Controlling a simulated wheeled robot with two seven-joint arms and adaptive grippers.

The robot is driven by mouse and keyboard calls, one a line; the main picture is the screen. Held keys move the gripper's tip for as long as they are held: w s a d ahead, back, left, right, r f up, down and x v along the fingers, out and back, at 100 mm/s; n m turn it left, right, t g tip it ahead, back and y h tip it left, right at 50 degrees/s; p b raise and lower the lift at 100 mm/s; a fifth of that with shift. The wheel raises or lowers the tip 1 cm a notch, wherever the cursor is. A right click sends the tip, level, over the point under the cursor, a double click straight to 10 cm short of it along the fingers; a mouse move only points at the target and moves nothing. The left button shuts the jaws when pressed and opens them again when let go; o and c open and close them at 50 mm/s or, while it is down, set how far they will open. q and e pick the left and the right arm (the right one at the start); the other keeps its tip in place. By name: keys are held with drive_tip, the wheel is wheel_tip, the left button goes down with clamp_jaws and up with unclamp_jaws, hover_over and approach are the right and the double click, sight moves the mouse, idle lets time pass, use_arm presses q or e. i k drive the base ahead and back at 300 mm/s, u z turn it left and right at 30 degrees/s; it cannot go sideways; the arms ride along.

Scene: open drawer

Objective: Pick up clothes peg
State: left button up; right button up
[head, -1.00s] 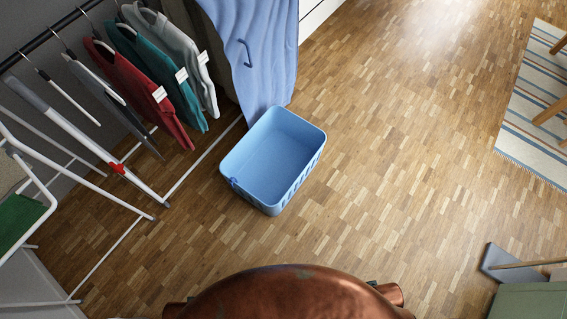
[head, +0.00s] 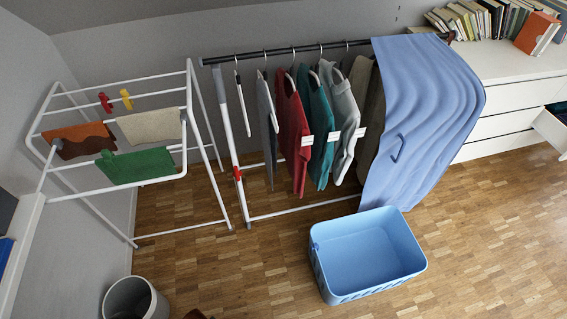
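A red clothes peg (head: 105,102) and a yellow clothes peg (head: 126,99) are on the upper bars of the white drying rack (head: 186,95) at the left. A small green shape that may be another peg (head: 105,158) sits at the top edge of the green cloth (head: 145,167). A small blue piece (head: 315,246) is on the left rim of the blue laundry basket (head: 424,262); I cannot tell whether it is a peg. Neither of my grippers is in view.
A clothes rail (head: 283,50) with several hanging garments and a blue sheet (head: 425,110) stands right of the drying rack. A grey bin (head: 136,297) stands at the front left. White drawers (head: 495,118) are at the right, one open. Floor between is partly clear.

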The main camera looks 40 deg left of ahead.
sight(107, 155)
drive_tip(key=u, duration=2.35)
drive_tip(key=k, duration=0.4)
drive_tip(key=z, duration=1.25)
drive_tip(key=i, duration=1.35)
drive_tip(key=u, duration=0.7)
